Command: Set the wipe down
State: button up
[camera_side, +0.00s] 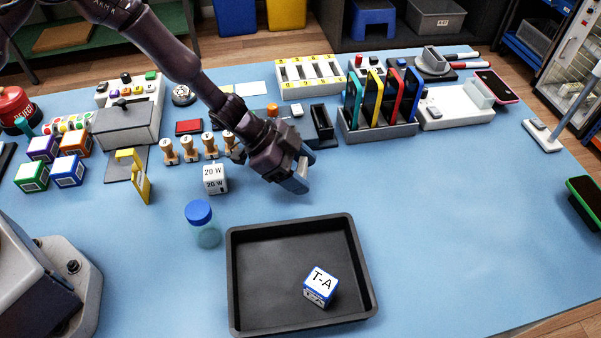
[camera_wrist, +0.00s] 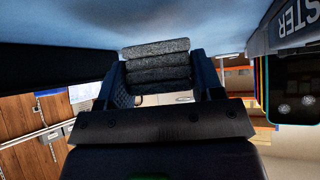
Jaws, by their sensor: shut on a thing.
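The wipe (camera_wrist: 157,62) is a dark grey, speckled, folded cloth in several layers. In the wrist view it sits between the two fingers of my gripper (camera_wrist: 158,78), which is shut on it. In the side view my gripper (camera_side: 297,178) points down over the blue mat (camera_side: 440,210), behind the black tray and to the right of the white 20 W block.
A black tray (camera_side: 236,275) holds a T-A cube (camera_side: 321,287). A 20 W block (camera_side: 215,179) and blue-capped jar (camera_side: 203,222) stand to the left. A rack of phones (camera_side: 378,128) and a black holder (camera_side: 322,127) stand behind. The mat right of my gripper is clear.

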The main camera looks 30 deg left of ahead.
jog(key=shift+f, duration=0.75)
jog(key=shift+f, duration=0.15)
jog(key=o, duration=0.9)
jog(key=shift+a+r, duration=0.1)
jog(key=shift+r, duration=0.2)
jog(key=v, duration=1.1)
jog(key=shift+s+a+r, duration=0.1)
jog(key=shift+a+r, duration=0.1)
jog(key=shift+a, duration=0.1)
